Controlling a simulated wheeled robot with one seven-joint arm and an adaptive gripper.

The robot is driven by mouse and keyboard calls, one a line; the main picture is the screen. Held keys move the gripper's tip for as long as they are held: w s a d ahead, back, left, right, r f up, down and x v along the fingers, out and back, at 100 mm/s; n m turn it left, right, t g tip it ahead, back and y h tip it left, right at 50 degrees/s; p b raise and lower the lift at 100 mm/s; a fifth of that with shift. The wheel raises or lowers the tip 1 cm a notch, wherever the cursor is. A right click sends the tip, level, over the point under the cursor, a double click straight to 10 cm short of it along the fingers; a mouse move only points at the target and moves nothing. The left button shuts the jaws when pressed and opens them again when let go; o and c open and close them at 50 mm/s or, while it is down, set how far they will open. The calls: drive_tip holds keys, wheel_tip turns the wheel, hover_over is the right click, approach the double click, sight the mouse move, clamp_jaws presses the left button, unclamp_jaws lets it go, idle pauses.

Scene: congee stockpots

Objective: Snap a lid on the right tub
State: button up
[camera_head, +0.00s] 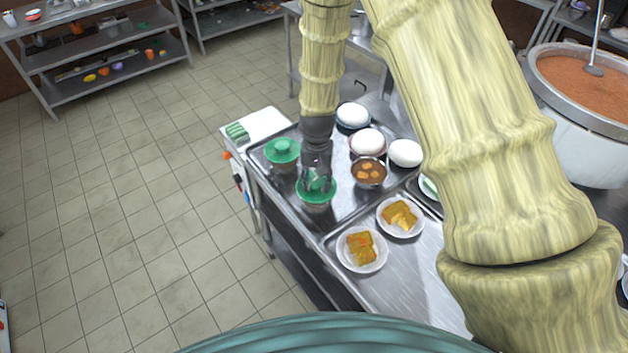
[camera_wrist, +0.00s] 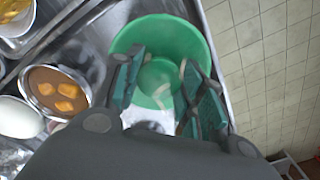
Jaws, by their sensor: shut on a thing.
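The right tub (camera_head: 316,206) is a metal tub on the steel tray, in the middle of the head view. A green lid (camera_head: 329,194) is over its top; I cannot tell whether it is pressed fully down. My gripper (camera_head: 317,183) points down from above and is shut on the lid's knob. In the wrist view the lid (camera_wrist: 190,38) shows as a wide green disc, and its round knob (camera_wrist: 159,78) is between the fingers of my gripper (camera_wrist: 158,88). Another tub with a green lid (camera_head: 281,150) stands farther back to the left.
A bowl of brown soup with orange cubes (camera_head: 368,172) stands close on the right. White rounded items (camera_head: 367,142) in bowls are behind it. Two plates of golden food (camera_head: 361,249) are in front. A big congee pot (camera_head: 575,140) is at right. Open floor lies left.

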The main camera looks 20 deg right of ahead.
idle(0.3)
drive_tip(key=o, duration=0.9)
drive_tip(key=shift+c, duration=0.2)
drive_tip(key=o, duration=0.5)
drive_tip(key=shift+w, duration=0.1)
drive_tip(key=shift+r+p, duration=2.4)
drive_tip(key=shift+r, duration=1.1)
drive_tip(key=shift+c, duration=0.5)
